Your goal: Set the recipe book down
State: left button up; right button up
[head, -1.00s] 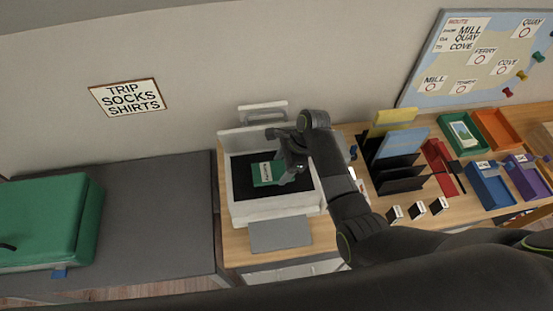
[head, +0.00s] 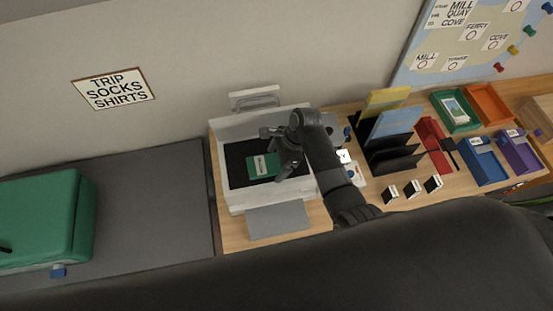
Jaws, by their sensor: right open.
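The recipe book is a small green book (head: 264,166) with a white label. It lies on the dark bed of the white tray-like case (head: 236,200) on the desk. My right gripper (head: 281,160) is open just right of the book and close above it. Its fingers and wrist cover the book's right edge, so I cannot tell whether they touch it. My left gripper is not in view.
A grey plate (head: 278,219) is at the case's front. To the right stand a dark file rack (head: 390,155) and coloured trays, including a green one (head: 455,110). Small black-and-white blocks (head: 412,188) lie in front. A green suitcase (head: 45,215) lies on the grey surface at left.

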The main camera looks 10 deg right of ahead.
jog(key=shift+w, duration=0.2)
jog(key=shift+d+r, duration=0.1)
jog(key=shift+r, duration=0.05)
jog(key=v, duration=0.2)
jog(key=b+v, duration=0.1)
jog(key=v, duration=0.1)
jog(key=shift+d+r, duration=0.2)
jog(key=shift+d, duration=0.25)
jog(key=d+b, duration=0.4)
jog(key=d, duration=0.5)
jog(key=shift+s+d, duration=0.1)
jog(key=shift+d, duration=0.3)
jog(key=shift+d+r, duration=0.1)
jog(key=shift+d, duration=0.65)
jog(key=shift+s, duration=0.1)
